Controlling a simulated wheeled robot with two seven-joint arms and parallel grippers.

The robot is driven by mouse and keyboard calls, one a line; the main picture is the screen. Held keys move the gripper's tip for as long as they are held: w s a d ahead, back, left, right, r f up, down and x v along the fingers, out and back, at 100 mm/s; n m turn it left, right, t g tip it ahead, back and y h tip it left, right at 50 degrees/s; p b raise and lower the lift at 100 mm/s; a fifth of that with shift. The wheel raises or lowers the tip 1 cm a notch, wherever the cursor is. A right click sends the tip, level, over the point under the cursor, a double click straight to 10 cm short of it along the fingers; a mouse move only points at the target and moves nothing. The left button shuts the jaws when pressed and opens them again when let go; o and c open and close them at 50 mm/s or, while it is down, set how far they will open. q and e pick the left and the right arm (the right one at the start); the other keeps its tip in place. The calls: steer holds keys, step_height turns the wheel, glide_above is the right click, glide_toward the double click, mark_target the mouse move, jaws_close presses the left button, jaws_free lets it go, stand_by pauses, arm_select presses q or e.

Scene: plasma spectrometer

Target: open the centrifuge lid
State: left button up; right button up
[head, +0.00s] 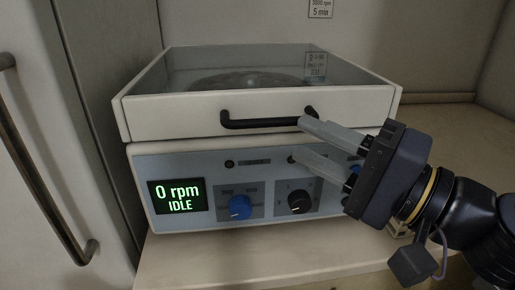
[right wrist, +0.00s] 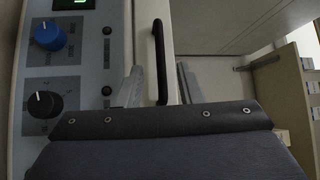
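The centrifuge (head: 140,180) stands on the counter with its shallow, glass-topped lid (head: 170,112) closed. A black bar handle (head: 262,123) runs along the lid's front; it also shows in the right wrist view (right wrist: 158,50). My right gripper (head: 298,138) is open at the right end of the handle, one finger overlapping that end and the other lower, before the control panel. In the right wrist view, the handle lies between the two spread fingers (right wrist: 159,68); whether it is deep between them or touching is unclear. My left gripper is out of view.
The front panel has a green display (head: 178,196) reading 0 rpm IDLE, a blue knob (head: 240,207) and a black knob (head: 299,201). A cabinet door with a long dark handle (head: 45,185) stands at left. The counter (head: 455,140) is clear at right.

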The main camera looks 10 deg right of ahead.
mark_target(272, 125)
steer(key=x, duration=0.7)
steer(key=shift+w+a+b, duration=0.15)
steer(key=shift+a+b, duration=0.05)
steer(key=shift+b, duration=0.15)
jaws_close()
steer(key=shift+r, duration=0.1)
